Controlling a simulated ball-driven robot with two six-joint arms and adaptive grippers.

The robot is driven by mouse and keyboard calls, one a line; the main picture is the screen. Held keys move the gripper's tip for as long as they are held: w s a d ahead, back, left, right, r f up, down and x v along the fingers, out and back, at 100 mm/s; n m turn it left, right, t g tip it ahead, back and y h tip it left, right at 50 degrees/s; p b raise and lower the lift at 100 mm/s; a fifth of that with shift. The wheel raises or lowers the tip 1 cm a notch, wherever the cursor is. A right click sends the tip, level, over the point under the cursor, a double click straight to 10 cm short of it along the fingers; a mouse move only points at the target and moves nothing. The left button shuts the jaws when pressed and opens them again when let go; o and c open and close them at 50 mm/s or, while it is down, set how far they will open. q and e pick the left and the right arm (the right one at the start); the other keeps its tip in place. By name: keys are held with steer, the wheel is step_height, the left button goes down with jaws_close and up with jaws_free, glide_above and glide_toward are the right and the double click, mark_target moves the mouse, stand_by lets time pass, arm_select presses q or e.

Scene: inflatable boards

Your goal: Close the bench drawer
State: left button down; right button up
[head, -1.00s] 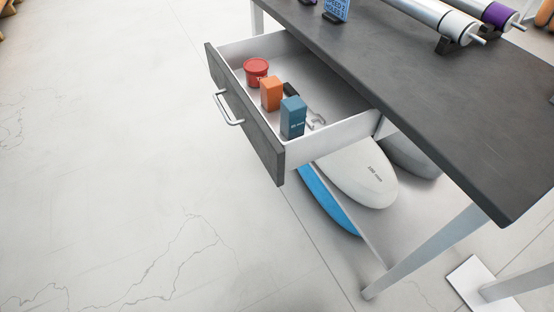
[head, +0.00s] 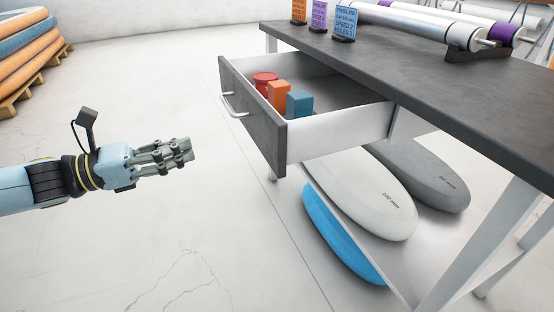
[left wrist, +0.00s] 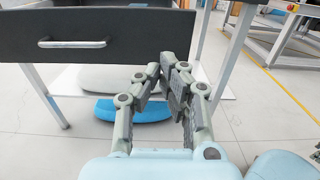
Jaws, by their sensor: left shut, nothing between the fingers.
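The bench drawer (head: 252,118) is pulled out from under the dark bench top (head: 420,70). It has a dark front, a silver bar handle (head: 233,106) and white sides. Inside stand a red tub (head: 265,78), an orange box (head: 278,96) and a blue box (head: 299,104). My left gripper (head: 188,150) is shut and empty, left of the drawer front and apart from it. In the left wrist view the drawer front (left wrist: 130,35) and its handle (left wrist: 72,44) are at the upper left, beyond the shut fingers (left wrist: 172,75).
Rolls (head: 420,22) and small sign stands (head: 344,20) are on the bench top. Stacked boards on a pallet (head: 30,60) are far left. The floor before the drawer is clear.

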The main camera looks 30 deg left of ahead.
arm_select(q)
steer(key=f, duration=0.2)
steer(key=b, duration=0.7)
glide_toward(264, 136)
steer(key=x, duration=0.6)
steer(key=shift+d+r, duration=0.1)
steer(key=shift+w+d, duration=0.45)
arm_select(e)
steer(key=w+a+r, duration=0.1)
steer(key=w+r, duration=0.1)
steer(key=w, duration=0.8)
steer(key=shift+w+a, duration=0.3)
steer(key=shift+r, duration=0.1)
